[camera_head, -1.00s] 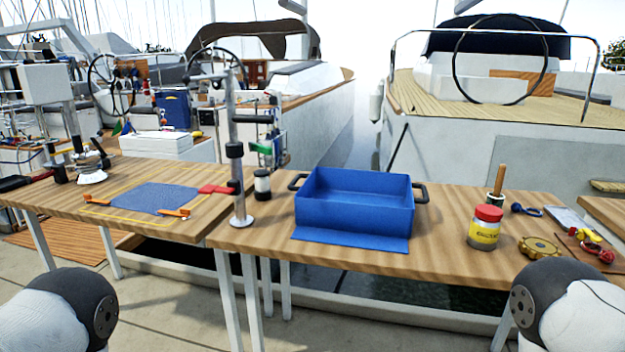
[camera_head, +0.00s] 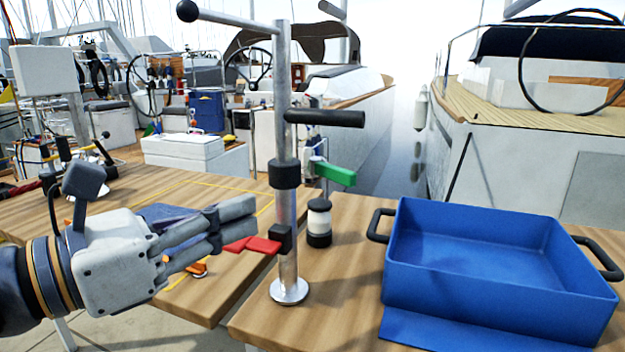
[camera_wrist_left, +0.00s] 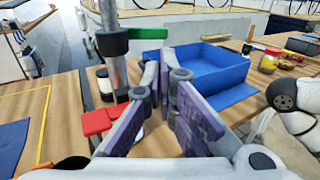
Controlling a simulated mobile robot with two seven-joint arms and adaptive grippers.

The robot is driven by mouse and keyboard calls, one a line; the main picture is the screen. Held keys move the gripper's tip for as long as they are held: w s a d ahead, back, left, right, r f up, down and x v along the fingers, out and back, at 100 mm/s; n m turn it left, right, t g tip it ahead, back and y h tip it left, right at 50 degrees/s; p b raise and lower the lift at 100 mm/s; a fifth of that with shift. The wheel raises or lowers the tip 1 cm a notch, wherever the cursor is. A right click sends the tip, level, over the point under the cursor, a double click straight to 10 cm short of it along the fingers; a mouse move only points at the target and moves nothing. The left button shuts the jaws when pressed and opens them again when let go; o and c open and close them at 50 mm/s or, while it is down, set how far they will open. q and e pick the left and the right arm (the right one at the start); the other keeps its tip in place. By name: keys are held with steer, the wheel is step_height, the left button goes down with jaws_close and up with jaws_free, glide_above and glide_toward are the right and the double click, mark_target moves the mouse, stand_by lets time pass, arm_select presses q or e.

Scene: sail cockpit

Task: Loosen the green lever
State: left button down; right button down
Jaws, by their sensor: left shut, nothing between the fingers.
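The green lever (camera_head: 335,175) sticks out to the right from behind the upright metal post (camera_head: 287,220) in the head view. It also shows beside the post in the left wrist view (camera_wrist_left: 148,33). A red lever (camera_head: 252,245) is on a black collar low on the post. My left gripper (camera_head: 238,220) is shut and empty, just left of the post, near and above the red lever. The green lever is higher, beyond the post from the gripper. Whether the gripper touches the post or red lever, I cannot tell. My right gripper is out of view.
A blue open box (camera_head: 400,290) with black handles stands right of the post. A white jar with black ends (camera_head: 319,222) stands close behind the post. A black handle (camera_head: 325,118) sticks out right above the green lever. A gap separates the two tables.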

mark_target(348, 180)
arm_select(q)
steer(key=x, duration=1.3)
steer(key=shift+d+r, duration=0.1)
steer(key=shift+d, duration=0.35)
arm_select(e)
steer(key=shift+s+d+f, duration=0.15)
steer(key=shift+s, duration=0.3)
